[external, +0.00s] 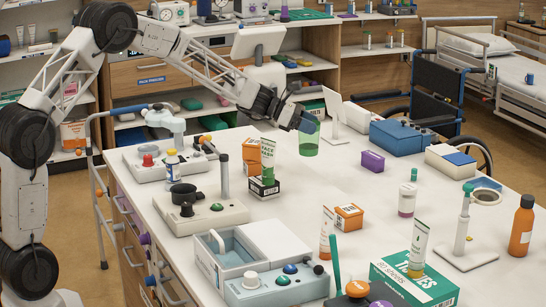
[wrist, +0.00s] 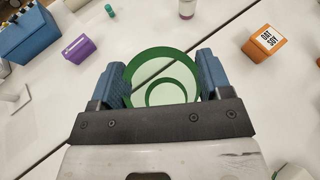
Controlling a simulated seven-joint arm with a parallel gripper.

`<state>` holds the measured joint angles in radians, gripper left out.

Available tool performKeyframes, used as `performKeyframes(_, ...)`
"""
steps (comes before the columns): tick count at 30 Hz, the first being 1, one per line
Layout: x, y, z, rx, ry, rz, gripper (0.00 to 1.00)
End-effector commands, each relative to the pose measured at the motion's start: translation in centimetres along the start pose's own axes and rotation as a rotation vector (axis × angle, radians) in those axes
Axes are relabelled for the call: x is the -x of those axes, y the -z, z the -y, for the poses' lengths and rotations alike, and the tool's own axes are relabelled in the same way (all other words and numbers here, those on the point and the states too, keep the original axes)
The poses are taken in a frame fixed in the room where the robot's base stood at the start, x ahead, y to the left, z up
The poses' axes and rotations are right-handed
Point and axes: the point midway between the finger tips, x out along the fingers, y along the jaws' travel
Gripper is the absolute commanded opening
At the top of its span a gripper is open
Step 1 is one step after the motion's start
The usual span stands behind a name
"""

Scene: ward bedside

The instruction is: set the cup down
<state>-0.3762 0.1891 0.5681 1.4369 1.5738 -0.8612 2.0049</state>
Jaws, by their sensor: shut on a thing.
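The cup (external: 307,145) is green and see-through. My gripper (external: 305,124) is shut on it near its upper part and holds it upright over the far middle of the white table (external: 318,185). In the wrist view, the cup's round green rim (wrist: 158,52) sits between the two blue fingers of my gripper (wrist: 163,78), and the inside looks empty. I cannot tell whether the cup's base touches the tabletop or hangs a little above it.
A white upright stand (external: 334,120) is just right of the cup. A purple box (external: 373,161) and blue box (external: 400,138) lie farther right. Upright cartons (external: 252,157) stand to the left. The tabletop in front of the cup is bare as far as the orange box (external: 348,217).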

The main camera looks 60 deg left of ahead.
Motion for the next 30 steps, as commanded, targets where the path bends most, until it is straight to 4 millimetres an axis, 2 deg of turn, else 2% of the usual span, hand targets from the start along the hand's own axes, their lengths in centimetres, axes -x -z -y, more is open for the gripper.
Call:
performKeyframes(4,-0.4,1.1,-0.1,0.0,-0.001,0.0,0.36)
performKeyframes(18,-0.6,1.7,-0.2,0.0,-0.002,0.0,0.36)
performKeyframes(30,-2.3,5.6,-0.4,0.001,-0.002,0.0,0.36)
